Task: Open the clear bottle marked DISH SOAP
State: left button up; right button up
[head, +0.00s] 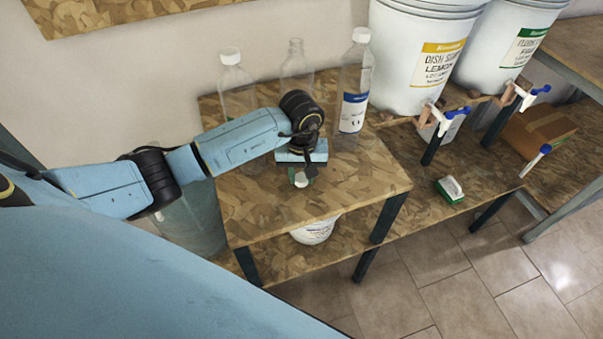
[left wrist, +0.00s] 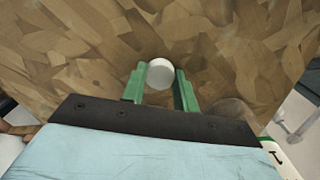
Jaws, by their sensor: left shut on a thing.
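My left gripper (head: 300,178) is shut on a white cap (head: 301,181), low over the front of the wooden stand (head: 355,190). In the left wrist view the cap (left wrist: 159,73) sits between the green fingertips (left wrist: 160,85), with bare chipboard behind. Behind the arm stand clear bottles. The middle bottle (head: 297,57) has no cap on its neck; its lower part is hidden by my arm. The left bottle (head: 235,92) and the right bottle (head: 355,75), with a blue and white label, wear white caps. I cannot read DISH SOAP on any bottle. My right gripper is not in view.
White drums (head: 400,60) with blue-handled taps (head: 440,118) stand at the right. A green and white brush-like item (head: 450,189) lies on the lower shelf near a cardboard box (head: 540,128). A white tub (head: 316,231) is beneath the stand. The stand's front right is clear.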

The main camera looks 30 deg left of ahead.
pick_arm(q)
jog(key=shift+f, duration=0.15)
jog(key=o, duration=1)
jog(key=shift+o, duration=0.4)
